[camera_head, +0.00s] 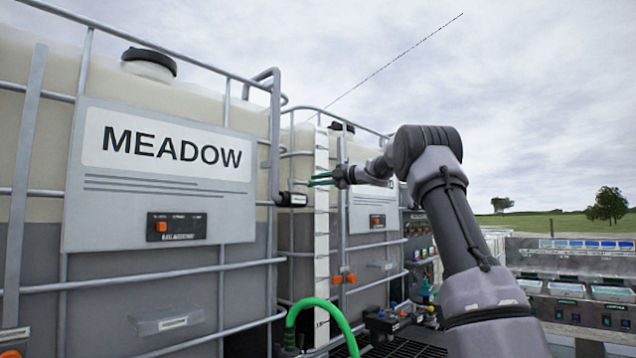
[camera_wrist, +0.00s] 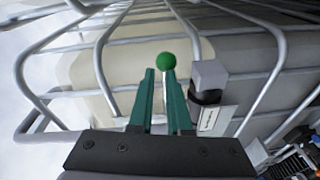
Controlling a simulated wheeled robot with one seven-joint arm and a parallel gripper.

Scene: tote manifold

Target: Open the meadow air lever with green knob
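The green ball knob (camera_wrist: 166,61) shows in the wrist view just beyond my fingertips. A pale stem seems to run down from it between the fingers. Beside it is a dark valve body with a grey end block (camera_wrist: 209,75) and a white label whose text is too small to read. In the head view a dark fitting with a pale tag (camera_head: 292,199) sticks out from the right edge of the MEADOW tote (camera_head: 175,165). My gripper (camera_head: 312,180) has green fingers, apart from each other, pointing left just above that fitting. The knob cannot be made out in the head view.
Metal cage bars (camera_head: 140,272) surround the MEADOW tote, and a second tote stands behind my gripper. A green hose (camera_head: 325,306) arches below. Control panels (camera_head: 585,290) stand at the right. Open air lies above my gripper.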

